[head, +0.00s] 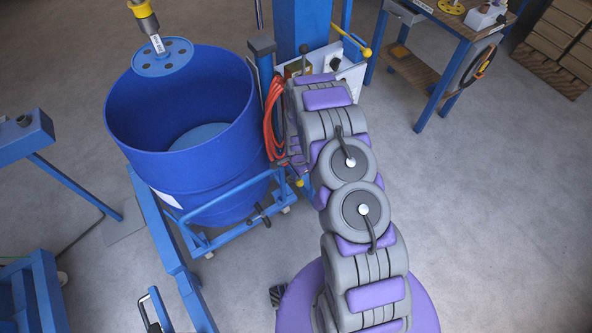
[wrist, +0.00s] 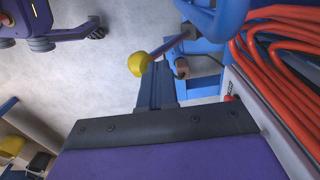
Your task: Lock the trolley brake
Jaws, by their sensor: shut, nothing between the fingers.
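The blue trolley (head: 232,238) stands under a large blue drum (head: 185,130), with small casters at the floor. A dark fitting (head: 260,216) is on its front rail. A small yellow knob (head: 299,183) shows beside the trolley's right end. In the wrist view a yellow ball knob (wrist: 138,64) sits on a thin rod that runs to a blue tube. I cannot tell whether the rod is the brake lever or which position it is in. My gripper (wrist: 157,68) is shut and empty, its tips close beside the yellow ball; contact is unclear.
Red hoses (head: 273,118) hang at the machine column (head: 300,30) and fill the wrist view's right side. A blue workbench (head: 440,55) stands at the back right. A blue frame (head: 165,235) runs left of the trolley. Open floor lies to the right.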

